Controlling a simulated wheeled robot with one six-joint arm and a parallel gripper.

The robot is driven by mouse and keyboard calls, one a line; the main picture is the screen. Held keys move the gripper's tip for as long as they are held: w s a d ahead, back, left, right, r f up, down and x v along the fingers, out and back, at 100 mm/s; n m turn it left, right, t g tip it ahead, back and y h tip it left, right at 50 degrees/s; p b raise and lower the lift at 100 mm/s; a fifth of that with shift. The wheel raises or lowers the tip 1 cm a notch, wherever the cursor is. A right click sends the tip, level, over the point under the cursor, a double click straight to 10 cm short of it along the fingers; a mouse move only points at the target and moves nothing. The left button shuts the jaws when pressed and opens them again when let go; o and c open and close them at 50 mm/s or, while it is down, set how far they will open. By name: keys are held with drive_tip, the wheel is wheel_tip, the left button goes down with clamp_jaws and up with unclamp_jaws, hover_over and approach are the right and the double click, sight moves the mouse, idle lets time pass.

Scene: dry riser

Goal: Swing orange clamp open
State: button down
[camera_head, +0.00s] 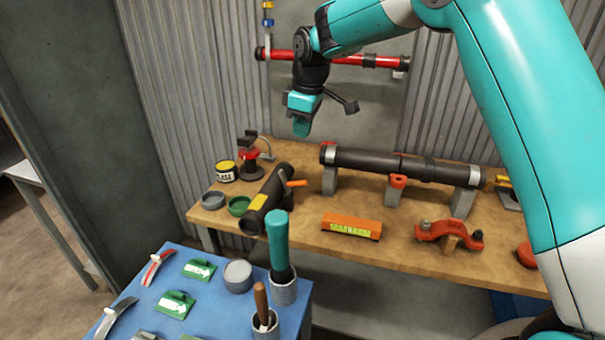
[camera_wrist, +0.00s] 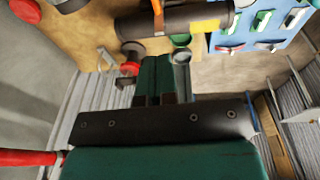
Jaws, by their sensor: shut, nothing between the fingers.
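A red-orange clamp (camera_head: 450,235) with two bolts sits on a small wooden block at the right of the wooden bench. A second orange piece, a short lever (camera_head: 297,183), sticks out from the short dark pipe fitting (camera_head: 268,195); this lever also shows in the wrist view (camera_wrist: 158,14). I cannot tell which of them the task names. My gripper (camera_head: 301,128) hangs above the back of the bench, apart from both. Its green fingers (camera_wrist: 154,75) are together and empty in the wrist view, pointing toward the fitting.
A long dark pipe (camera_head: 400,165) lies on grey supports along the bench. An orange level (camera_head: 352,226) lies in front. A red pipe (camera_head: 385,61) runs along the wall behind my gripper. A blue table (camera_head: 215,262) at front left holds green tags and upright tools.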

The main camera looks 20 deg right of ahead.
drive_tip(key=p, duration=0.3)
hover_over(306, 181)
drive_tip(key=a, duration=0.2)
wheel_tip(306, 181, down, 9)
drive_tip(key=f, duration=0.1)
drive_tip(key=d+f+p, duration=0.1)
drive_tip(key=f, duration=0.1)
drive_tip(key=shift+w+f, duration=0.1)
drive_tip(key=shift+f, duration=0.1)
drive_tip(key=shift+d+f, duration=0.1)
drive_tip(key=shift+f, duration=0.35)
drive_tip(key=shift+d+f+b, duration=0.3)
drive_tip(key=shift+f+b, duration=0.3)
drive_tip(key=shift+r, duration=0.1)
